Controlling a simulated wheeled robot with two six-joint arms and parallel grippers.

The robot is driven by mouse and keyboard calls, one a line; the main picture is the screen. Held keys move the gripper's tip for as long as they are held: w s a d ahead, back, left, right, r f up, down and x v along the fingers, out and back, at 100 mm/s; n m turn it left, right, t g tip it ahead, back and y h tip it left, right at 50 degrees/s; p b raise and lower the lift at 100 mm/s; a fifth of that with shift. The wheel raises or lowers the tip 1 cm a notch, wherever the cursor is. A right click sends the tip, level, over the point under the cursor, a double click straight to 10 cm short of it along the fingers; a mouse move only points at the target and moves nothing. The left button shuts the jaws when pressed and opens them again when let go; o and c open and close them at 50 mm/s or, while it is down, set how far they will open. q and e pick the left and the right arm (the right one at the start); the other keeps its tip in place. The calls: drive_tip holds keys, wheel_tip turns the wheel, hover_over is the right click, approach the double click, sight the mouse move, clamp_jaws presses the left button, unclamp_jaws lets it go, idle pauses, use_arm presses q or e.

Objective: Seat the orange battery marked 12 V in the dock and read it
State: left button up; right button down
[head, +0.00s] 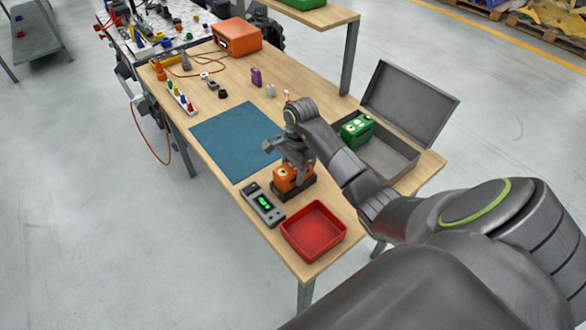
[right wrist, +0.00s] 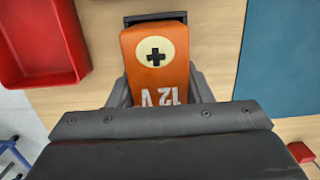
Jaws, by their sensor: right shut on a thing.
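The orange battery (head: 285,181) is at the dark dock (head: 298,192) near the table's front; the wrist view shows its 12 V mark and plus sign on the orange top (right wrist: 150,76). My right gripper (head: 291,165) is shut on the battery from above, with one finger on each side in the wrist view (right wrist: 160,92). The battery looks upright and within the dock's outline; whether it sits fully down is hidden. A grey meter (head: 254,194) with a lit green display, too small to read, lies just left of the dock. My left gripper is not in view.
A red tray (head: 313,231) stands close in front of the dock. A blue mat (head: 232,141) lies behind it. A grey open case (head: 397,155) holding a green battery (head: 357,130) is at right. An orange box (head: 237,37) and small parts stand farther back.

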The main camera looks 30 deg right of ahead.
drive_tip(key=c, duration=0.7)
unclamp_jaws()
drive_tip(key=shift+r, duration=0.25)
drive_tip(key=r, duration=0.1)
drive_tip(key=r+b, duration=0.1)
drive_tip(key=r, duration=0.2)
drive_tip(key=shift+d+r+b, duration=0.3)
drive_tip(key=shift+d, duration=0.05)
drive_tip(key=r+p, duration=0.6)
drive_tip(key=r, duration=0.1)
drive_tip(key=shift+d, duration=0.35)
drive_tip(key=shift+a, duration=0.1)
